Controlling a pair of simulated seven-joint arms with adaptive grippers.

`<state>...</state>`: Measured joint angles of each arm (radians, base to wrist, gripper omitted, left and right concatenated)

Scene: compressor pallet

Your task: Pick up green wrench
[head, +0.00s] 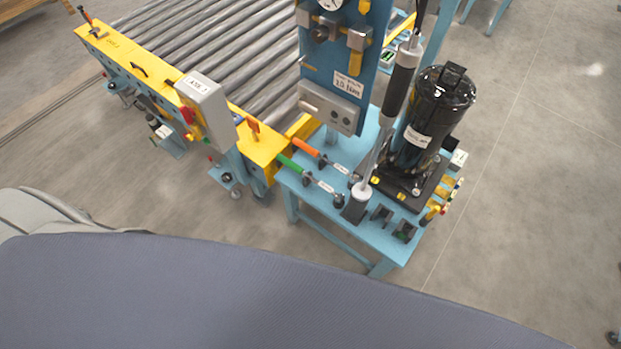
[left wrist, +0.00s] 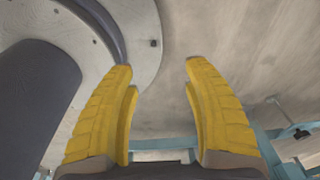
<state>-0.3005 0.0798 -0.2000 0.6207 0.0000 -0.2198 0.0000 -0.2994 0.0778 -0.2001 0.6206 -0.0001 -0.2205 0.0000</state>
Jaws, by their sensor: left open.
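The green wrench (head: 291,165) has a green handle and a dark shaft with a white label. It lies at the near left edge of the light-blue table (head: 331,212), its handle pointing to the upper left. A similar wrench with an orange handle (head: 307,148) lies just behind it, roughly parallel. My left gripper (left wrist: 158,68) shows only in the left wrist view, its yellow fingers wide apart with nothing between them. The wrench cannot be made out in that view. My right gripper is in neither view.
A black cylindrical compressor (head: 433,118) stands on the table, right of the wrenches. A tall tool with a black grip (head: 399,85) stands between them. A blue panel with a gauge (head: 344,60) rises behind. A roller conveyor (head: 205,50) with yellow rails lies left.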

